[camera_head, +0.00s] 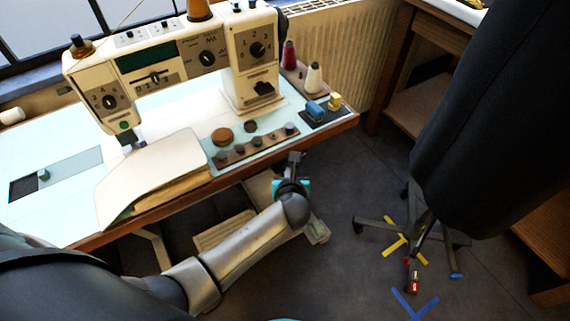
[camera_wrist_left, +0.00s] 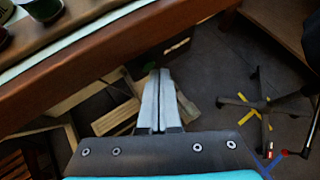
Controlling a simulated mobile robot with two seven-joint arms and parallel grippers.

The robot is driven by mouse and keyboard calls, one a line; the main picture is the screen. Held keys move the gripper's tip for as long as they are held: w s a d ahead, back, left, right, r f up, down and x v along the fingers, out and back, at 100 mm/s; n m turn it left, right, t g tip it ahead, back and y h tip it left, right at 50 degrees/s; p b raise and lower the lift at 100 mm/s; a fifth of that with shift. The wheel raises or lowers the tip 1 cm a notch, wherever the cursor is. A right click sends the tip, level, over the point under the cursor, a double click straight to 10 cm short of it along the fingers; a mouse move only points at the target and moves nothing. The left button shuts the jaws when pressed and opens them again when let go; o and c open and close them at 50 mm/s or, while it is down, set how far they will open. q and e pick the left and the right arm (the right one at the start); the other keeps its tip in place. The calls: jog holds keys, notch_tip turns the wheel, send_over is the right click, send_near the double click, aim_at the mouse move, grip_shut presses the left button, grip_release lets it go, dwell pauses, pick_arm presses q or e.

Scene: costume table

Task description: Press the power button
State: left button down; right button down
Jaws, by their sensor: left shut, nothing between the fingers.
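A cream sewing machine (camera_head: 180,62) stands on the pale blue table (camera_head: 62,205) in the head view. A small green button (camera_head: 124,126) shows low on its left head. No readable label tells me which control is the power button. A wooden strip (camera_head: 238,153) with several dark round knobs lies along the table's front edge. My left gripper (camera_head: 295,157) is just off this front edge, to the right of the strip, touching no control. Its two fingers (camera_wrist_left: 160,76) are together and empty in the left wrist view, over the floor. My right gripper is not in view.
A dark garment (camera_head: 490,120) hangs at right above a wheeled base (camera_head: 413,235). Open floor lies between.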

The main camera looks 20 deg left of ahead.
pick_arm(q)
jog(key=shift+w+a, duration=0.3)
jog(key=shift+a, duration=0.1)
dwell(0.5)
dwell(0.3)
jog(key=shift+s+d+p, duration=0.6)
jog(key=shift+d, duration=0.1)
jog(key=s+d, duration=0.1)
jog(key=d, duration=0.1)
jog(key=s+d+p, duration=0.1)
jog(key=s+d, duration=0.1)
jog(key=shift+a, duration=0.1)
dwell(0.4)
